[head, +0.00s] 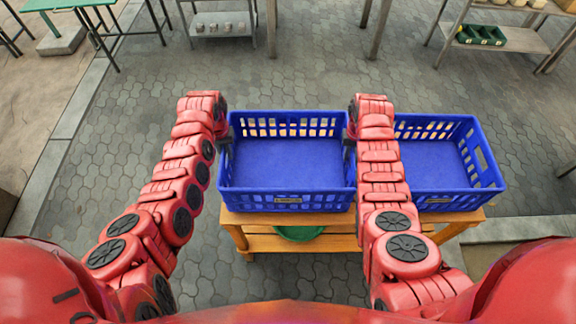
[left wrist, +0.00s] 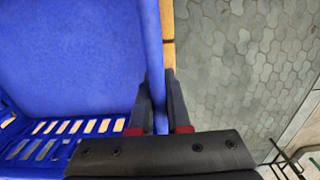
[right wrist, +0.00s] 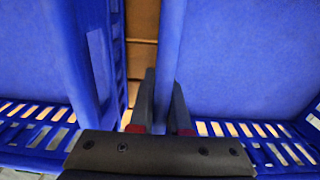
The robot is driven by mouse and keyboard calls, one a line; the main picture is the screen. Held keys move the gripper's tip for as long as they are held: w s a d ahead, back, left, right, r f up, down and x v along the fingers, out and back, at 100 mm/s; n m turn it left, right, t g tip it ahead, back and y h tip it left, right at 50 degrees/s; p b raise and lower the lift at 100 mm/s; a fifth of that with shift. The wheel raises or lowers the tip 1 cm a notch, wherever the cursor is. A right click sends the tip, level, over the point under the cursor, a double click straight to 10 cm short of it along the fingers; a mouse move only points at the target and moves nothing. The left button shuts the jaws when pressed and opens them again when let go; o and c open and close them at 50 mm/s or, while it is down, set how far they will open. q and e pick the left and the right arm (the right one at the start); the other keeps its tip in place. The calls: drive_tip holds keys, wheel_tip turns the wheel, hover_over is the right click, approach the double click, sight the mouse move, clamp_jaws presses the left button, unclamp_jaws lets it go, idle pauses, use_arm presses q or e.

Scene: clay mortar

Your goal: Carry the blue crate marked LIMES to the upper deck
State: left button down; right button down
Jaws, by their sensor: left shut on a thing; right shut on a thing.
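Two blue crates stand side by side over a wooden stand. The left crate (head: 290,165) is empty, with slotted walls and a small pale tag on its near wall, too small to read. My left gripper (head: 228,138) is shut on its left wall; in the left wrist view the fingers (left wrist: 160,98) straddle the rim. My right gripper (head: 349,137) is shut on its right wall, and the fingers also show in the right wrist view (right wrist: 164,100). The crate looks level; I cannot tell whether it touches the stand. The stand's upper deck (head: 232,217) shows beneath it.
The right crate (head: 437,165) is close beside my right gripper, also empty, its tag unreadable. The stand's lower shelf (head: 345,243) holds a green bowl (head: 298,233). Paved floor (head: 300,75) is clear beyond.

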sight(223, 146)
use_arm(q)
wheel_tip(223, 146, up, 4)
drive_tip(key=p, duration=0.3)
idle(0.4)
